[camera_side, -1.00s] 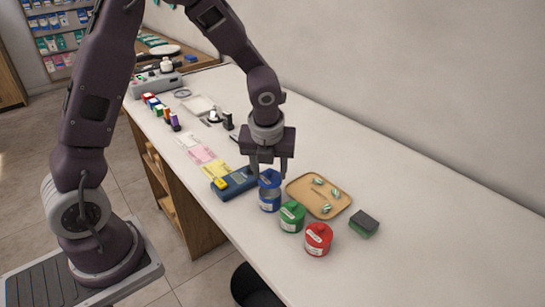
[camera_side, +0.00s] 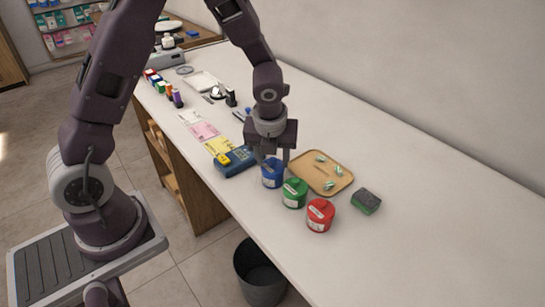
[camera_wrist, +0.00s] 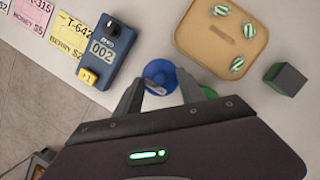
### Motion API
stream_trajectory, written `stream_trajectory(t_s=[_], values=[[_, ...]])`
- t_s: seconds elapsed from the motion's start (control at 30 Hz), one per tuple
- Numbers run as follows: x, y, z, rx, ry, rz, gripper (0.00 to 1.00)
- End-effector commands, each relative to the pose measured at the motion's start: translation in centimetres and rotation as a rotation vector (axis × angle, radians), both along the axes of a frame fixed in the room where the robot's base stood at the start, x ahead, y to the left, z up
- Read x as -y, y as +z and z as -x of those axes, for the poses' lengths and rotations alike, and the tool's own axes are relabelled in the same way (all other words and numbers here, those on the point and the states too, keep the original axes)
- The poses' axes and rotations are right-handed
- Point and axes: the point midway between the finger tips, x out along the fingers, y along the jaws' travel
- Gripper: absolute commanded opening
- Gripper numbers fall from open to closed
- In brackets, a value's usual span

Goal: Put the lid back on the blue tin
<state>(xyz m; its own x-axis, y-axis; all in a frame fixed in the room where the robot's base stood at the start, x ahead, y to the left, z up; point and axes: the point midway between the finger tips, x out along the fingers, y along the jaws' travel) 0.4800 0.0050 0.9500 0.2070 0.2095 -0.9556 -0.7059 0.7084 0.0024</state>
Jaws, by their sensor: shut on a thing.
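The blue tin (camera_side: 273,182) stands upright on the white counter, at the left end of a row of tins. Its blue lid (camera_side: 272,166) sits at the tin's top, with no clear gap between them in the side view. My gripper (camera_side: 274,158) points down over the tin and is shut on the lid's top. In the wrist view the round blue lid (camera_wrist: 158,70) shows between the fingers of my gripper (camera_wrist: 160,88). The lid hides the tin's rim, so I cannot tell if it is fully seated.
A green tin (camera_side: 294,195) and a red tin (camera_side: 320,217) stand close by on the right. A tan tray (camera_side: 335,187) with several striped sweets lies behind them.

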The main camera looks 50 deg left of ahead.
Motion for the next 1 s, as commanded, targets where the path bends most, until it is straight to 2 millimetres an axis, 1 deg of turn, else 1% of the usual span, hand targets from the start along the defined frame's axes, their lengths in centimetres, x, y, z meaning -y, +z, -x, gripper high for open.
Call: stream_trajectory(t_s=[0.27,0.3,0.73,1.0], values=[[0.00,0.07,0.00,0.001,0.001,0.000,0.09],[0.00,0.07,0.00,0.001,0.000,-0.001,0.00],[-0.14,0.60,0.22,0.001,0.001,0.000,0.00],[-0.13,0.60,0.23,0.000,0.000,0.000,0.00]])
